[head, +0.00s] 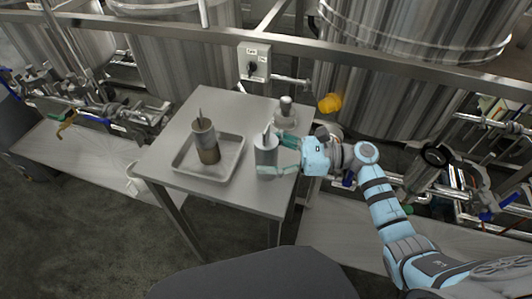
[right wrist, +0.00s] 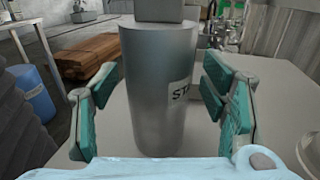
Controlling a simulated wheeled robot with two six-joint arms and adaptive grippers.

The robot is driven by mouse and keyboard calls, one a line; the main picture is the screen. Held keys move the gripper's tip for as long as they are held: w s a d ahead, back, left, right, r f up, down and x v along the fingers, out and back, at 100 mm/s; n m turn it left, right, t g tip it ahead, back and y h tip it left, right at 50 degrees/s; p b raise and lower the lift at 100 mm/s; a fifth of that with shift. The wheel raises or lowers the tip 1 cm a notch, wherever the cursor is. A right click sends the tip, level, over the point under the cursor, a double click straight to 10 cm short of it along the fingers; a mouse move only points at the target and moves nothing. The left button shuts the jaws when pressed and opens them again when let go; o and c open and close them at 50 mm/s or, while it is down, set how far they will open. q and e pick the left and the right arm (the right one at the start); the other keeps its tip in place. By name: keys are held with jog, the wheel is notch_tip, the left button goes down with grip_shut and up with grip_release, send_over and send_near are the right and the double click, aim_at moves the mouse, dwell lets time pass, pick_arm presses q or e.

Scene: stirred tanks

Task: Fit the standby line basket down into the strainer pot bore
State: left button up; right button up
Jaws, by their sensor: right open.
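The standby line basket (head: 266,155) is a plain grey cylinder with an upright plate on top. It stands upright near the right edge of the steel table. In the right wrist view the basket (right wrist: 150,90) fills the middle, and its label reads "STA" before it curves away. My right gripper (head: 272,152) comes in from the right with one teal finger on each side of the basket. In the right wrist view, gaps show between the fingers and the basket wall. I cannot make out the strainer pot bore for certain. My left gripper is not in view.
A shallow tray (head: 181,165) on the table (head: 212,104) holds a brown-stained basket (head: 206,142). A flanged metal piece with a knob (head: 286,108) stands behind the standby basket. A switch box (head: 254,62), an orange part (head: 330,102), tanks and piping lie behind. The table's front strip is clear.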

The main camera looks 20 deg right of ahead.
jog(key=shift+a, duration=0.25)
jog(key=c, duration=1.4)
jog(key=shift+d+r, duration=0.1)
